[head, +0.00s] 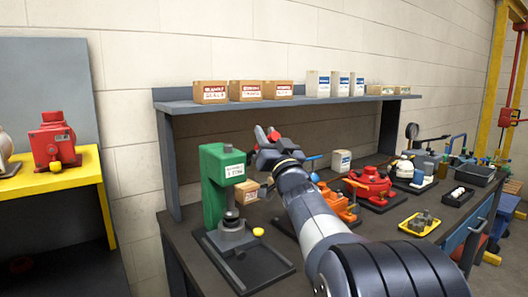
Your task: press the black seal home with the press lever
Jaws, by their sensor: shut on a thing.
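The green press (215,185) stands on a dark tray on the bench, left of my arm. Below its head, a dark ram end (231,214) sits low over a grey block (232,235). I cannot pick out the black seal there; the parts are small and dark. My gripper (268,145) is up beside the right of the press head. It is shut on a red-ended piece (273,133), which looks like the press lever. Its join to the press is hidden by my gripper.
A yellow knob (258,232) shows right of the grey block. Orange (342,207) and red (370,184) machines stand behind and right of my arm. A shelf (180,106) with boxes overhangs the bench. A yellow tray (419,224) lies near the right front edge.

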